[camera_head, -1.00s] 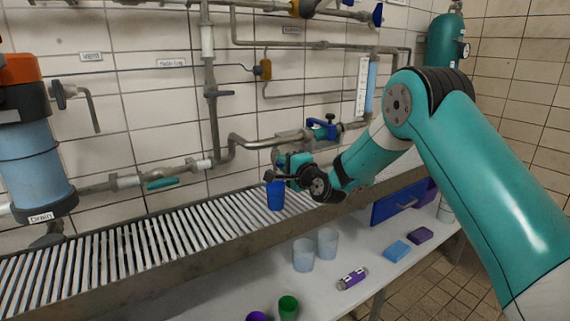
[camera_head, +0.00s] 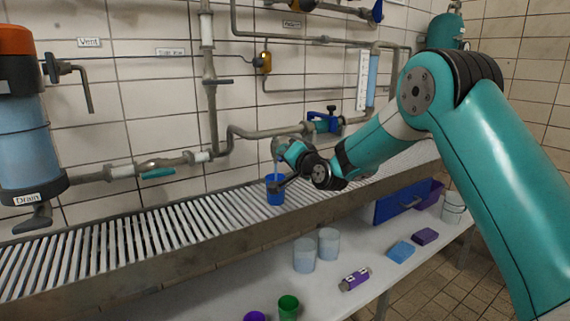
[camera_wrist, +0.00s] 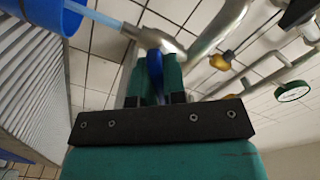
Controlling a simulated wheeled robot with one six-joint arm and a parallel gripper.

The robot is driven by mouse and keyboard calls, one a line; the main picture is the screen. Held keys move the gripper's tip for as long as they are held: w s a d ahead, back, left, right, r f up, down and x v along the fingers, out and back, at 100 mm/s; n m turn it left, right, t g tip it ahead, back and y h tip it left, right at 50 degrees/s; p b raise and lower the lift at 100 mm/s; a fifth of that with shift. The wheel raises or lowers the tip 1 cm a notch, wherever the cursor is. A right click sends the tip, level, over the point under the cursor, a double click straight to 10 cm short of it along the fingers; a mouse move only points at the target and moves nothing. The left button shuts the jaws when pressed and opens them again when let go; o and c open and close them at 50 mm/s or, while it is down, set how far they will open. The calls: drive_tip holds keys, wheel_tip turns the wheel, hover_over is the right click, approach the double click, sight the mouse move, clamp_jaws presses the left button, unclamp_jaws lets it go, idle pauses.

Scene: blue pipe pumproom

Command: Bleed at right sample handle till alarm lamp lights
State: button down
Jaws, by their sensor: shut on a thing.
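My gripper (camera_head: 292,152) is at the pipe outlet above the drain grating. In the wrist view my gripper (camera_wrist: 157,92) is shut on a narrow blue handle (camera_wrist: 154,68), which sits between its fingers just below the metal pipe. A pale stream runs from the outlet into a blue cup (camera_head: 275,193) standing on the grating. The stream and the cup (camera_wrist: 42,22) also show in the wrist view. A small amber fitting (camera_head: 265,62) is on the wall pipework; I cannot tell whether it is the alarm lamp or lit.
The slatted grating (camera_head: 130,245) runs along the wall. Another valve with a blue handle (camera_head: 323,116) is close behind my arm. A sight tube (camera_head: 371,80) is at upper right.

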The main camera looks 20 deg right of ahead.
drive_tip(key=n+b, duration=0.3)
drive_tip(key=n, duration=0.1)
drive_tip(key=shift+f, duration=0.25)
drive_tip(key=shift+r+n+b, duration=0.15)
drive_tip(key=shift+n+b, duration=0.9)
drive_tip(key=shift+n, duration=0.15)
drive_tip(key=c, duration=1.2)
unclamp_jaws()
drive_tip(key=shift+r, duration=0.1)
drive_tip(key=b+v, duration=0.1)
drive_tip(key=v, duration=1.6)
drive_tip(key=shift+s+d+b, duration=0.1)
drive_tip(key=shift+s+b, duration=0.15)
drive_tip(key=shift+b, duration=0.05)
